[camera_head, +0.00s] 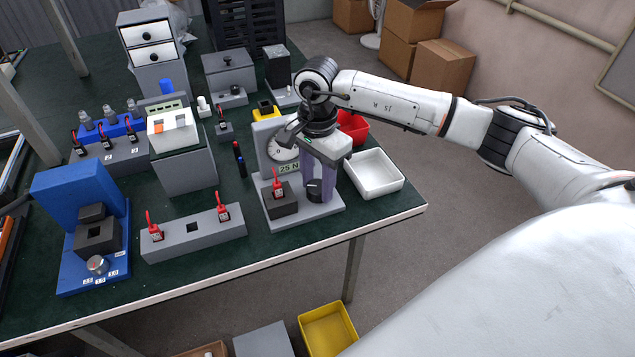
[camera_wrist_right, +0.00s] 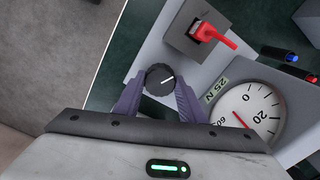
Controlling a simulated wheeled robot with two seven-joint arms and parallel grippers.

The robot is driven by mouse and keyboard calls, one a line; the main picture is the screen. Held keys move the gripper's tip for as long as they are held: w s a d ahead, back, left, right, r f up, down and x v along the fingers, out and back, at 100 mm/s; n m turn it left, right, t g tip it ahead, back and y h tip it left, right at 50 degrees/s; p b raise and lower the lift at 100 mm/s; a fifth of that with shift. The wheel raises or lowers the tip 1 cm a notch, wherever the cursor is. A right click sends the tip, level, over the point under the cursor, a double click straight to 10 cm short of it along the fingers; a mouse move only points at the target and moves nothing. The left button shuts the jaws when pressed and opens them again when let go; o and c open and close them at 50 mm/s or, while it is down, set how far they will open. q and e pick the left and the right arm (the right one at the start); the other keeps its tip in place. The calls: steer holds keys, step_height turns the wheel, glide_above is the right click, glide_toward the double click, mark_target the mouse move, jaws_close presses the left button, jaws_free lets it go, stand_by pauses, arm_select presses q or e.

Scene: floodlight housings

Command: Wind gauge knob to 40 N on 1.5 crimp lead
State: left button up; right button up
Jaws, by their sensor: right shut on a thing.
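The pull gauge (camera_head: 277,146) stands near the table's front right edge, with a round dial and a display reading 25 N. In the right wrist view the dial (camera_wrist_right: 248,113) shows a red needle. My right gripper (camera_wrist_right: 160,84) is shut on the black gauge knob (camera_wrist_right: 160,79), one purple finger on each side. The knob (camera_head: 314,190) also shows below the fingers in the head view. A red crimp lead (camera_head: 277,184) stands in the dark block on the gauge base; it also shows in the right wrist view (camera_wrist_right: 212,34). My left gripper is not in view.
A grey rack (camera_head: 193,236) with two red leads stands left of the gauge. A blue fixture (camera_head: 85,215) is at far left. A white tray (camera_head: 374,172) and a red bin (camera_head: 353,127) are right of the gauge. Two pens (camera_head: 239,160) lie left of it.

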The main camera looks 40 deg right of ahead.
mark_target(318, 186)
stand_by(0.6)
steer(key=o, duration=1)
steer(key=shift+o, duration=0.2)
steer(key=shift+r, duration=0.1)
step_height(318, 186, up, 10)
